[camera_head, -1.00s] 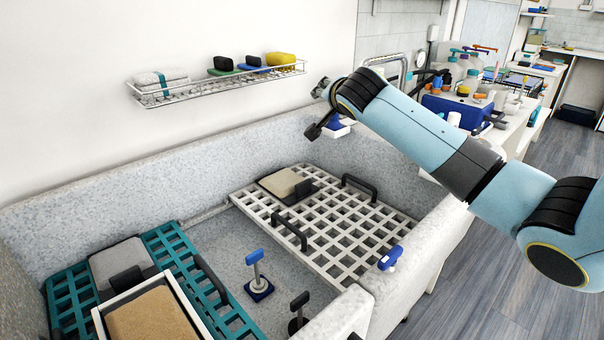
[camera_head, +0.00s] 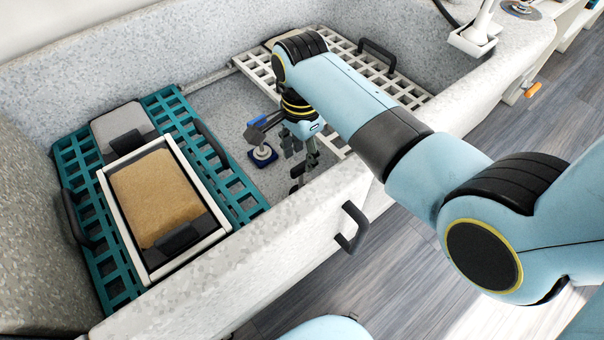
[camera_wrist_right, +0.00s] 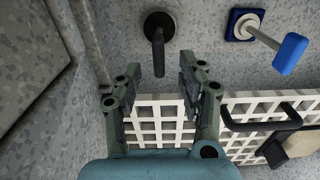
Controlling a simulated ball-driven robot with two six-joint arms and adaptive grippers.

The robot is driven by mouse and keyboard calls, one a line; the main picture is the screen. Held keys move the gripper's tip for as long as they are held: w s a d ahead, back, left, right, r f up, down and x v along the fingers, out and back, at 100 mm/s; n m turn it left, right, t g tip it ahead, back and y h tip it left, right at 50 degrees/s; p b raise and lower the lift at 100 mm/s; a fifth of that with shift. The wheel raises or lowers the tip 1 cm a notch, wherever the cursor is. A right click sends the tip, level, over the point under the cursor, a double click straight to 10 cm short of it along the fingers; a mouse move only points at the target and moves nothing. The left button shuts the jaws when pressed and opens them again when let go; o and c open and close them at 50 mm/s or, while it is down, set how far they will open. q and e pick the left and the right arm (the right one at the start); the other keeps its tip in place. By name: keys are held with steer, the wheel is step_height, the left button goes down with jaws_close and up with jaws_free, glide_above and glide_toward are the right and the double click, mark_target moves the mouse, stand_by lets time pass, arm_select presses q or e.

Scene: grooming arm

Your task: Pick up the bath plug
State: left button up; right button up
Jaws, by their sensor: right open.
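A black round-based plug with a dark bar handle (camera_wrist_right: 158,24), which looks like the bath plug, stands on the grey speckled tub floor. In the right wrist view it is just beyond the fingertips, roughly in line with the gap between them. My right gripper (camera_wrist_right: 175,66) is open and empty, pointing down into the tub. In the head view my right gripper (camera_head: 301,160) is above the tub floor near the front wall, and its fingers partly hide the plug. I cannot tell whether they touch it. My left gripper is out of view.
A blue-handled piece on a blue square base (camera_head: 262,156) stands close to the left of the gripper. A teal grate (camera_head: 92,205) carries a framed tan pad (camera_head: 155,195) at the left. A white grate (camera_head: 410,92) lies at the right. The tub's front wall (camera_head: 265,255) is close.

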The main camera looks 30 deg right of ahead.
mark_target(301, 165)
step_height(301, 165, down, 6)
steer(key=shift+s+a+r+b, duration=0.15)
steer(key=shift+r+b, duration=0.1)
steer(key=shift+b, duration=0.2)
jaws_close()
steer(key=shift+r, duration=0.1)
